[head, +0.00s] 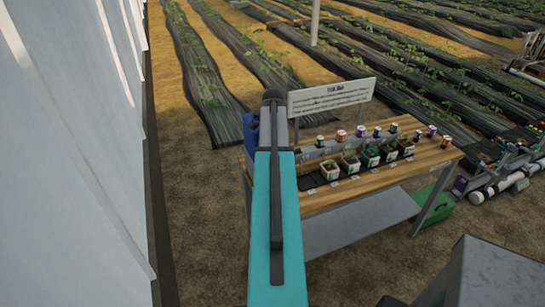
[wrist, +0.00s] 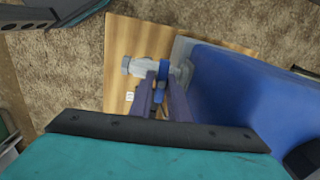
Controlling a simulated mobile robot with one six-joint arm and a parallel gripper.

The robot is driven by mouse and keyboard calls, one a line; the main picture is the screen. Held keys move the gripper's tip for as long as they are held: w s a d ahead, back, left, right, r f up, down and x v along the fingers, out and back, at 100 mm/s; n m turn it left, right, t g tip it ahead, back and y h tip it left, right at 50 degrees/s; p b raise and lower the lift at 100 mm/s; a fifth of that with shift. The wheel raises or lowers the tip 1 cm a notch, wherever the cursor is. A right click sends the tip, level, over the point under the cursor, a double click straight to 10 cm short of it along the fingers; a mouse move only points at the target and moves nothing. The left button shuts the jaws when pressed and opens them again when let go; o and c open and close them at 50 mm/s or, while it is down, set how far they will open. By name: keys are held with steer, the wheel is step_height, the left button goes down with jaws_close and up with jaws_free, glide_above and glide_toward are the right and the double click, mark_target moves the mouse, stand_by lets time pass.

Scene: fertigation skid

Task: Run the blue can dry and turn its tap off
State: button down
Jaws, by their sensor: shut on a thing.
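The blue can (wrist: 235,105) fills the right of the wrist view. In the head view a sliver of it (head: 250,130) shows at the table's left end, mostly hidden behind my arm. Its tap (wrist: 138,66) is grey and sticks out to the left from the can in the wrist view, with a blue handle (wrist: 163,70). My gripper (wrist: 161,82) is shut on the blue handle, one dark finger on each side. The can's contents and any flow from the tap cannot be seen. My arm hides the gripper in the head view.
A wooden table (head: 437,158) holds several small planted pots and a rail of coloured caps. A white sign (head: 331,96) stands at its back. A pale wall (head: 70,150) closes the left side. Bare soil lies in front.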

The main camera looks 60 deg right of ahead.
steer(key=shift+w+a+f+m, duration=0.1)
steer(key=shift+a+f+m, duration=0.15)
steer(key=shift+m, duration=0.35)
steer(key=shift+a+f+m, duration=0.25)
steer(key=shift+m, duration=0.35)
steer(key=c, duration=1.7)
jaws_free()
steer(key=shift+o, duration=0.2)
steer(key=r+p, duration=0.1)
steer(key=r, duration=0.1)
steer(key=r+p, duration=0.2)
steer(key=r, duration=0.1)
steer(key=r+p, duration=0.1)
steer(key=r, duration=0.2)
steer(key=shift+w+d+p, duration=0.1)
steer(key=shift+d+p, duration=0.2)
steer(key=shift+p, duration=0.05)
steer(key=shift+r, duration=1.2)
